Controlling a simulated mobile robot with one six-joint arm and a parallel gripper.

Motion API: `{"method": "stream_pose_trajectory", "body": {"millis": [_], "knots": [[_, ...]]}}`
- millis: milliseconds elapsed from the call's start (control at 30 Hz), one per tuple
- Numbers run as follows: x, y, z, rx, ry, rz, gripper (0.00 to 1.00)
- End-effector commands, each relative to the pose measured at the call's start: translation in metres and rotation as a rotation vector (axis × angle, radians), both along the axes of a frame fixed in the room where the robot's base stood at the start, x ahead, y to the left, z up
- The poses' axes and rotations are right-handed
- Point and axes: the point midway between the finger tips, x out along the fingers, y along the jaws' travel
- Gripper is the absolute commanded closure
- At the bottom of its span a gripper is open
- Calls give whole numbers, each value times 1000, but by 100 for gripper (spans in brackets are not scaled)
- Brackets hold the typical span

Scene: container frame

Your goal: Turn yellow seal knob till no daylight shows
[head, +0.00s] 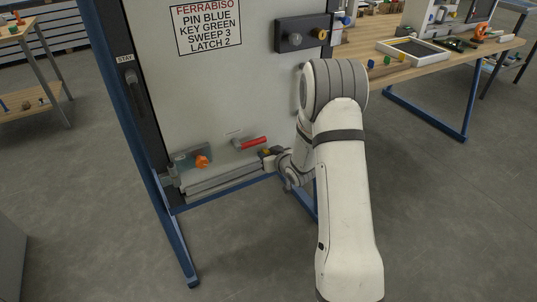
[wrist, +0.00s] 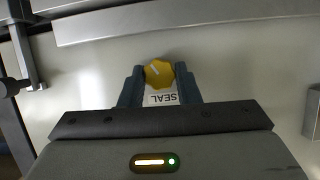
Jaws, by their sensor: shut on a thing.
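The yellow seal knob (wrist: 158,72) is a lobed knob with a pale pointer mark, on the pale panel in the wrist view. A white label reading SEAL (wrist: 161,98) sits beside it, upside down in this view. My gripper (wrist: 160,78) has one dark finger on each side of the knob and is shut on it. In the head view my gripper (head: 272,153) is at the lower right of the panel (head: 222,105), where the arm partly hides the knob. Whether daylight shows at the seal cannot be told.
A red-handled lever (head: 250,143) and an orange knob (head: 202,161) are left of my gripper. A grey rail (head: 225,180) runs along the panel's bottom edge. A workbench (head: 400,70) stands at the right.

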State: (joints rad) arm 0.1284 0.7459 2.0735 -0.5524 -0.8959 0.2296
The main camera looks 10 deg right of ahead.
Motion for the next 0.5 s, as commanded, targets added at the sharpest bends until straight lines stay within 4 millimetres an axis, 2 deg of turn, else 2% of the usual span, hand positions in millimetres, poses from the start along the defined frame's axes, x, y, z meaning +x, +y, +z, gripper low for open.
{"method": "stream_pose_trajectory", "body": {"millis": [133, 267, 500], "knots": [[0, 0, 0, 0, 0, -1, 93], [0, -1, 1, 21, 7, -1, 93], [1, -3, 2, 195, 63, -3, 93]]}}
